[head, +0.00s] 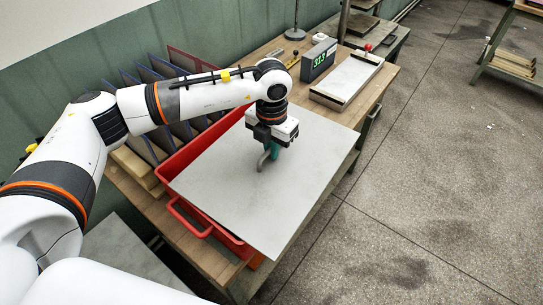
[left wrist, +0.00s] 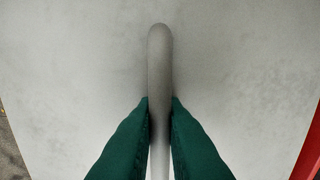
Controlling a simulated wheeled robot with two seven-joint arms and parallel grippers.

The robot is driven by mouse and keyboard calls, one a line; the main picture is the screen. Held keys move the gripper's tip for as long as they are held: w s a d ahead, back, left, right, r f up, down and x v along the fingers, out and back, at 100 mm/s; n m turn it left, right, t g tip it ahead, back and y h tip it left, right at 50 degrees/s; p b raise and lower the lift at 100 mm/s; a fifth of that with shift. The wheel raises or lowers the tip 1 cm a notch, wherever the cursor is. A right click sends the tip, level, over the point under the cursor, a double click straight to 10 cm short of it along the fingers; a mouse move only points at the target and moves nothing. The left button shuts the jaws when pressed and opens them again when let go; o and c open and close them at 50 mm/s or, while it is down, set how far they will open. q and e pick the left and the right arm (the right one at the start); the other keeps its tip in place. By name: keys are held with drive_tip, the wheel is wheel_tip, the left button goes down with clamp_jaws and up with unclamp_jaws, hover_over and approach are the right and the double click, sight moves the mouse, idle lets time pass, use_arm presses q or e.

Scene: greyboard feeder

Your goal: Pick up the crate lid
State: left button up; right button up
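The crate lid (head: 310,165) is a flat light-grey board with an upright grey bar handle, and it lies over the red crate (head: 190,153). The lid hides most of the crate's opening and reaches past it on the right. My left gripper (head: 268,160) is above the lid, with its green fingers on either side of the handle. In the left wrist view the fingers (left wrist: 160,108) press against both sides of the handle (left wrist: 160,60). I cannot tell whether the lid rests on the crate or hangs just above it. My right gripper is not in view.
The wooden bench (head: 222,260) carries the crate. Upright dividers (head: 140,85) stand behind it. A digital display (head: 318,60) and a pale tray (head: 347,80) stand at the far end. Concrete floor (head: 430,180) is open on the right.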

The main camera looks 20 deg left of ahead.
use_arm(q)
clamp_jaws()
drive_tip(key=shift+r, duration=0.15)
